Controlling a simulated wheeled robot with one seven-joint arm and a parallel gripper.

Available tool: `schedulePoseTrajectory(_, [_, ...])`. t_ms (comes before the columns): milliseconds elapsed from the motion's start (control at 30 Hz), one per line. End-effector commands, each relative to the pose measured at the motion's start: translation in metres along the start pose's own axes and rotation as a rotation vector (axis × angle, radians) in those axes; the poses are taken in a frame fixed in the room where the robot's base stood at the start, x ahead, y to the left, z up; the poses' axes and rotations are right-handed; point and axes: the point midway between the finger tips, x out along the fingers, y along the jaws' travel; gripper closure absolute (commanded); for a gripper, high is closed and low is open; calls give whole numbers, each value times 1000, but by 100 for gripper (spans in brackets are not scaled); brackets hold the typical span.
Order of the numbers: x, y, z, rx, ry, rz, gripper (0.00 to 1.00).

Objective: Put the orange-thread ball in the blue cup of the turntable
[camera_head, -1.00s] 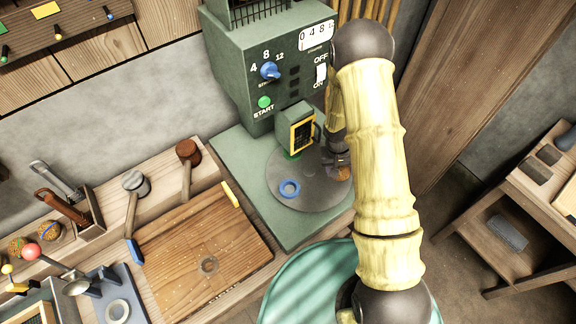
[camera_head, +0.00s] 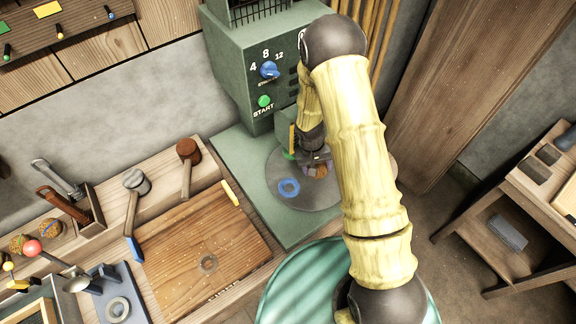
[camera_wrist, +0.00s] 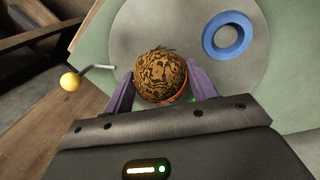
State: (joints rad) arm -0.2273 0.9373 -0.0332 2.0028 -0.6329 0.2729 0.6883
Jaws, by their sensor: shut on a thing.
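My gripper (camera_wrist: 160,88) is shut on a brown patterned ball (camera_wrist: 160,72); a bit of orange shows at its lower edge in the wrist view. In the head view the ball (camera_head: 321,171) hangs at my gripper (camera_head: 317,162), above the grey turntable (camera_head: 310,198). The blue cup (camera_head: 289,187), a blue ring from above, sits on the turntable, left of and nearer than the ball. In the wrist view the blue cup (camera_wrist: 227,35) lies to the upper right of the ball, apart from it. The turntable (camera_wrist: 185,22) fills the background there.
The green machine (camera_head: 235,70) with dial and start button stands behind the turntable. A wooden board (camera_head: 190,250) and mallets lie to the left. A yellow-knobbed lever (camera_wrist: 70,81) shows left of the gripper in the wrist view. Two more balls (camera_head: 50,227) rest at the far left.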

Motion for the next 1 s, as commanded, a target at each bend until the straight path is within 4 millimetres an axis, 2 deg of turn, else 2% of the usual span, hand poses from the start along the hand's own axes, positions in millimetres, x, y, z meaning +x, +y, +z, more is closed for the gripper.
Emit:
schedulePoseTrajectory(33, [-11,-20,-1,-53,13,-3,69])
schedulePoseTrajectory(133, [-27,-53,0,-152,32,-1,69])
schedulePoseTrajectory(200, [-37,-70,1,-207,45,3,69])
schedulePoseTrajectory(300, [-43,-84,3,-249,55,5,69])
schedulePoseTrajectory(700, [-42,-87,4,-257,56,6,69])
schedulePoseTrajectory(1000, [-21,-91,3,-256,56,6,69])
